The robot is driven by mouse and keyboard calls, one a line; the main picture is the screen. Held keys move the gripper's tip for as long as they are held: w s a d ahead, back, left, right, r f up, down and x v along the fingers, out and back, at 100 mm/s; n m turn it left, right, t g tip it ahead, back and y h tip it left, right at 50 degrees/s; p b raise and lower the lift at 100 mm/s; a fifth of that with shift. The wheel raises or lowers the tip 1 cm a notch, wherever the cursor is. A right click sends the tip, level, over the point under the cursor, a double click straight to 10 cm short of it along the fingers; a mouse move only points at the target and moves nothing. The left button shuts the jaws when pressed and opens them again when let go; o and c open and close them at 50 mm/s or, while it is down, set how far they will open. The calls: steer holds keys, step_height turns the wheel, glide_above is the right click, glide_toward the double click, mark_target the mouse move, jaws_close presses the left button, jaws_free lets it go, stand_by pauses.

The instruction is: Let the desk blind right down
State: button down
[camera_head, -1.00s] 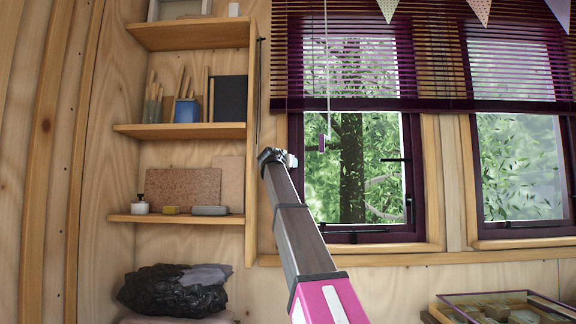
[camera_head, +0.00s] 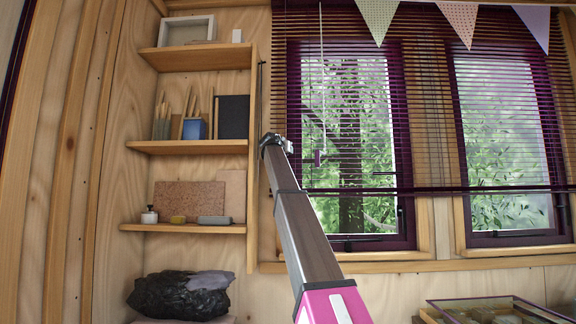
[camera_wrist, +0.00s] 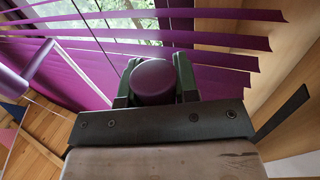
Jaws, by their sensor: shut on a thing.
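The desk blind (camera_head: 430,130) has dark purple slats and covers most of both windows. Its bottom rail (camera_head: 400,191) hangs a little above the window sills, with glass showing below it. My gripper (camera_head: 275,143) is at the blind's left edge, near the window frame. In the wrist view my gripper (camera_wrist: 155,82) is shut on a round purple knob (camera_wrist: 152,80), with purple slats (camera_wrist: 110,60) close behind it. What the knob joins to is hidden. A pale cord (camera_head: 322,80) with a purple end piece (camera_head: 320,157) hangs in front of the slats, to the gripper's right.
Wall shelves (camera_head: 185,147) with pencils, a blue cup and boards stand left of my arm. A dark bundle (camera_head: 180,295) lies below them. A glass-topped case (camera_head: 495,310) is at bottom right. Pennants (camera_head: 380,18) hang across the top.

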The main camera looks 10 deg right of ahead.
step_height(320, 180, up, 10)
steer(key=shift+r, duration=0.15)
stand_by(0.3)
steer(key=c, duration=0.9)
jaws_free()
steer(key=shift+r, duration=0.15)
steer(key=shift+o, duration=0.2)
steer(key=shift+s+f, duration=0.1)
steer(key=shift+f, duration=0.1)
steer(key=shift+s+a, duration=0.4)
steer(key=shift+s, duration=0.1)
steer(key=v, duration=0.9)
steer(key=shift+s, duration=0.15)
steer(key=shift+a, duration=0.15)
